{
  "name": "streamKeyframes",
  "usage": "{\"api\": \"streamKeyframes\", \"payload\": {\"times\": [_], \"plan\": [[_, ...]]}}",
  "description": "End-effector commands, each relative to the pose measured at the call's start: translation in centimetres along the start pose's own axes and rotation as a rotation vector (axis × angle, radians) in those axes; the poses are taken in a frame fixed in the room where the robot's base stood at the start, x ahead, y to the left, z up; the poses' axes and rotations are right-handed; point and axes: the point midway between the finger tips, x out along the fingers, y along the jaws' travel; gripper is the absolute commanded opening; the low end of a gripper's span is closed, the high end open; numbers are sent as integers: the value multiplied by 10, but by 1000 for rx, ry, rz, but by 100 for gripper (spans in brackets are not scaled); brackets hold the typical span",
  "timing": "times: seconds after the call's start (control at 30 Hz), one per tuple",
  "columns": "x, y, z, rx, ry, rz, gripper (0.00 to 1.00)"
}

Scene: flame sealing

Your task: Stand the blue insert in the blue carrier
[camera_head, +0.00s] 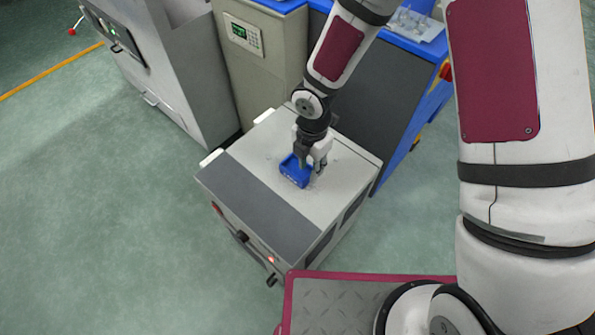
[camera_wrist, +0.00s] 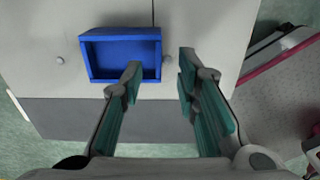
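One blue open-topped box (camera_head: 293,175) stands on the pale top of a grey cabinet. It also shows in the wrist view (camera_wrist: 97,55), with a rectangular rim, low walls and a blue floor that looks bare. I take it for the blue carrier; no separate blue insert can be made out. My gripper (camera_head: 310,172) is low over the cabinet top at the box's right side. Contact cannot be told.
The grey cabinet (camera_head: 258,190) has a dark strip along its front, and its top around the box is mostly free. A beige machine with a keypad (camera_head: 243,34) stands behind it. A blue-edged bench (camera_head: 428,48) with small clear items stands at the back right.

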Motion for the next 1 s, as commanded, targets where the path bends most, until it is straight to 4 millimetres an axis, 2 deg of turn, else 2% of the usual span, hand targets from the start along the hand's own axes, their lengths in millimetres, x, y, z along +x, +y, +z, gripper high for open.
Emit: {"api": "streamKeyframes", "payload": {"times": [0.03, 0.1, 0.23, 0.43, 0.47, 0.57, 0.6, 1.0], "plan": [[12, 1, 0, -1, 1, -2, 29], [22, 2, -1, -2, 1, -2, 29], [34, 2, 0, -1, 1, -1, 29], [33, 2, 0, 0, 0, 0, 29], [33, 2, 0, 0, 0, 0, 25], [33, 2, 0, 0, 0, 0, 2], [33, 2, 0, 0, 0, 0, 0], [32, 2, 0, 0, 0, 1, 0]]}}
